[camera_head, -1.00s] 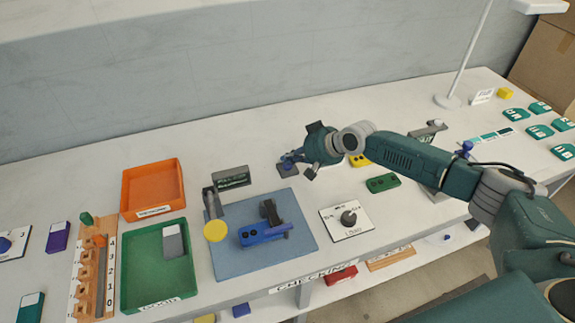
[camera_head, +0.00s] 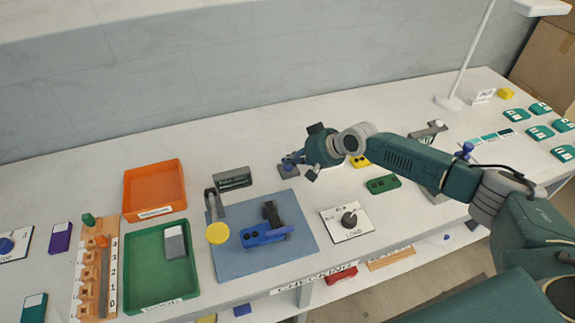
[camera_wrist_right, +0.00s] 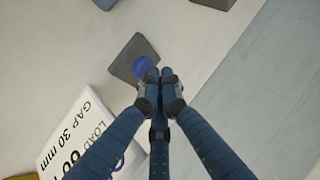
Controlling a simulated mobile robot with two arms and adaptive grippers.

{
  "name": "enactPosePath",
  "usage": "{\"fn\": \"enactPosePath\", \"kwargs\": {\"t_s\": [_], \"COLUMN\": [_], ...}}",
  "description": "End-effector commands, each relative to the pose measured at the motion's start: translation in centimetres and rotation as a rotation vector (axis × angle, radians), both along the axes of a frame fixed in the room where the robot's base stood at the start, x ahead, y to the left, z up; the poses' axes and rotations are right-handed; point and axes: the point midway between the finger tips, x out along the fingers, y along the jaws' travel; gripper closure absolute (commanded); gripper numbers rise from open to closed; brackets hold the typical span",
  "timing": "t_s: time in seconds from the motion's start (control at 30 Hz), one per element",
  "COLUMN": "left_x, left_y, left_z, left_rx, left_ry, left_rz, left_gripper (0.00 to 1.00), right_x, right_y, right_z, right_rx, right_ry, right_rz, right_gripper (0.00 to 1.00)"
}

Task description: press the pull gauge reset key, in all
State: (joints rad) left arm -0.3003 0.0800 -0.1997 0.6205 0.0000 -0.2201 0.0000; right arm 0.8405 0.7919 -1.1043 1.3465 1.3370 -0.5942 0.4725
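A small dark grey block (camera_head: 287,171) with a blue button stands on the white table, right of the dark display. It looks like the reset key, but I see no label on it. It also shows in the right wrist view, with its blue button (camera_wrist_right: 143,66) at one corner. My right gripper (camera_head: 291,160) is over this block; its fingers (camera_wrist_right: 160,74) are shut together and empty. The tips are right beside the button in the wrist view; I cannot tell whether they touch it. A white "LOAD / GAP 30 mm" plate (camera_wrist_right: 85,133) lies nearby. My left gripper is out of view.
A dark display (camera_head: 233,178) stands behind a blue mat (camera_head: 235,265) with a blue tool (camera_head: 265,235). A white knob plate (camera_head: 346,223) lies right of it. Orange (camera_head: 153,187) and green (camera_head: 150,288) trays are left. Yellow and green (camera_head: 383,184) blocks sit under my right arm.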

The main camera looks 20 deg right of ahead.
Motion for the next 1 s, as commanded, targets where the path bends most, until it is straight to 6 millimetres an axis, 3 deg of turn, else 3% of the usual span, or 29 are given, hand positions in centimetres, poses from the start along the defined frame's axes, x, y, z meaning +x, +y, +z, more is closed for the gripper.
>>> {"fn": "enactPosePath", "kwargs": {"t_s": [0.07,0.43,1.0], "left_x": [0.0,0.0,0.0], "left_y": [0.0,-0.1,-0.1], "left_z": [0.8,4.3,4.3], "left_rx": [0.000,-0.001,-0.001], "left_ry": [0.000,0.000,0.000], "left_rz": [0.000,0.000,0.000], "left_gripper": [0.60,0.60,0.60], "right_x": [-0.6,-0.3,-0.1], "right_y": [-0.5,-0.3,-0.1], "right_z": [-0.1,4.2,4.6], "right_rx": [-0.010,-0.006,-0.003], "right_ry": [0.021,0.010,0.004], "right_rz": [-0.003,-0.001,0.001], "right_gripper": [1.00,1.00,1.00]}}
